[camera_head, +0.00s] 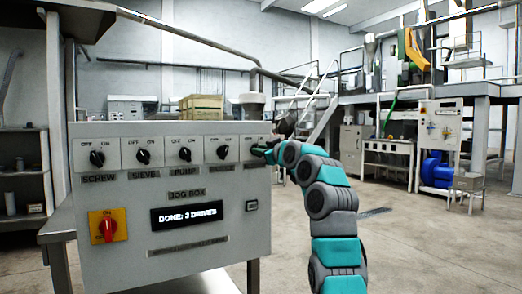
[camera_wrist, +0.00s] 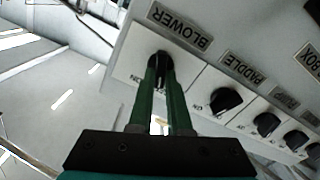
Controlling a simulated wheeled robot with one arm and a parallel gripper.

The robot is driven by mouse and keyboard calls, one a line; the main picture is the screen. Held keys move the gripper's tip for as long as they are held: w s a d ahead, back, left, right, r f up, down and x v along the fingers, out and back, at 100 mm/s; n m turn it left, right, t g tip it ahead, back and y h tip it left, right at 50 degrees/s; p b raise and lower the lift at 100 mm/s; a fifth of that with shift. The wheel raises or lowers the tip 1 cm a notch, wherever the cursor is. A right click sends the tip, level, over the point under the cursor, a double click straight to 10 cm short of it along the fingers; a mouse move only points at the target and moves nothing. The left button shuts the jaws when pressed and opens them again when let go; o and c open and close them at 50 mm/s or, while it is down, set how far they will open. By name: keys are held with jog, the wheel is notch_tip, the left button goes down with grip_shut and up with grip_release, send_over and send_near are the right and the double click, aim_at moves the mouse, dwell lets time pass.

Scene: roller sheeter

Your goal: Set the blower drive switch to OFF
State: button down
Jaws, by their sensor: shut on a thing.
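The grey control panel (camera_head: 170,245) has a row of black rotary switches with OFF and ON marks. The blower drive switch (camera_wrist: 157,57) sits under the upside-down BLOWER label (camera_wrist: 179,26) in the wrist view. My gripper (camera_wrist: 160,68) is shut on its knob, one green finger on each side. In the head view my gripper (camera_head: 267,150) reaches the rightmost switch plate (camera_head: 256,142) from the right and covers its knob. The fingers hide most of the knob, so I cannot tell which mark it points to.
The PADDLE switch (camera_wrist: 226,99) is right beside the blower switch. SCREW (camera_head: 97,157), SIEVE (camera_head: 143,156) and PUMP (camera_head: 185,154) switches are further left. Below are a red knob on a yellow plate (camera_head: 108,226) and a display (camera_head: 187,216) reading "DONE: 3 DRIVES". Floor at right is open.

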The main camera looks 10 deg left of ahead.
jog(key=c, duration=0.9)
grip_release()
jog(key=shift+o, duration=0.2)
jog(key=shift+s, duration=0.1)
jog(key=b+v, duration=0.3)
jog(key=v, duration=0.4)
jog(key=shift+s+d, duration=0.15)
jog(key=shift+s, duration=0.05)
